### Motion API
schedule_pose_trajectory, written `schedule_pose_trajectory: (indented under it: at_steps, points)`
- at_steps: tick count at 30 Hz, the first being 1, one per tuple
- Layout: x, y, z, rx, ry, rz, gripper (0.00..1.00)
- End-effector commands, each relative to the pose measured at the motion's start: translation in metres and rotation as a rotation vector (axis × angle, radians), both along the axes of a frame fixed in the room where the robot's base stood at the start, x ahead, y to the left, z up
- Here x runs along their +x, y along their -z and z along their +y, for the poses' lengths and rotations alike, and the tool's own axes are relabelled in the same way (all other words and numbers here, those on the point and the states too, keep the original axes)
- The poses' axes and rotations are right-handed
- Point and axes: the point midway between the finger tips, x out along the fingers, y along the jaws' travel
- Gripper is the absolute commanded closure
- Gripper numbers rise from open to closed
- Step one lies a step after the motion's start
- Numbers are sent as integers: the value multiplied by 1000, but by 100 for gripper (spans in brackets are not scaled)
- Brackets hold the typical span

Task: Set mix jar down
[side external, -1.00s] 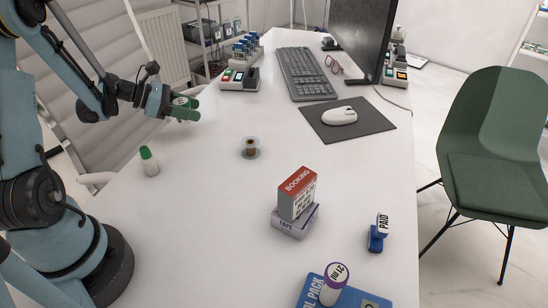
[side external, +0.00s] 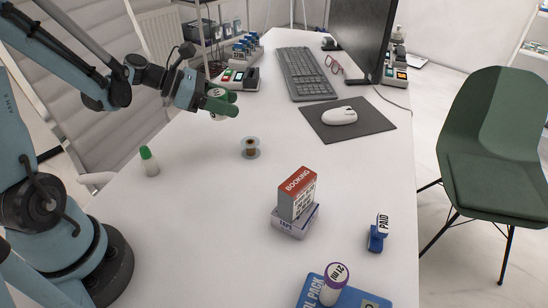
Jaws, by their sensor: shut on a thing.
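My gripper (side external: 222,104), with green fingers, is at the upper left, held above the far left part of the white table (side external: 200,200). It is shut on the mix jar (side external: 217,117), which is mostly hidden by the fingers; only a small pale part shows below them. The jar looks clear of the table top, though its exact height cannot be told.
A green-capped white bottle (side external: 149,161) and a small spool (side external: 250,148) stand nearby. Beyond are a device (side external: 240,80), a keyboard (side external: 304,74) and a mouse (side external: 340,115). A booking box (side external: 297,194), PAID stamp (side external: 378,234) and purple-topped jar (side external: 334,284) stand nearer. The left-middle table is clear.

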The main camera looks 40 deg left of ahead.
Motion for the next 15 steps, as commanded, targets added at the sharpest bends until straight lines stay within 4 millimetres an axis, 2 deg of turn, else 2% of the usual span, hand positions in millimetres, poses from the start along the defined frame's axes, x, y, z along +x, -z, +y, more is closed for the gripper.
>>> schedule_pose_trajectory:
  at_steps: [3, 7, 12, 15]
  points:
    - [28, 0, -39, 0, 133, 0, 79]
    - [55, 1, -90, 0, 281, 0, 79]
    - [76, 4, -159, 0, 455, 0, 79]
    - [81, 6, -191, -1, 531, 0, 79]
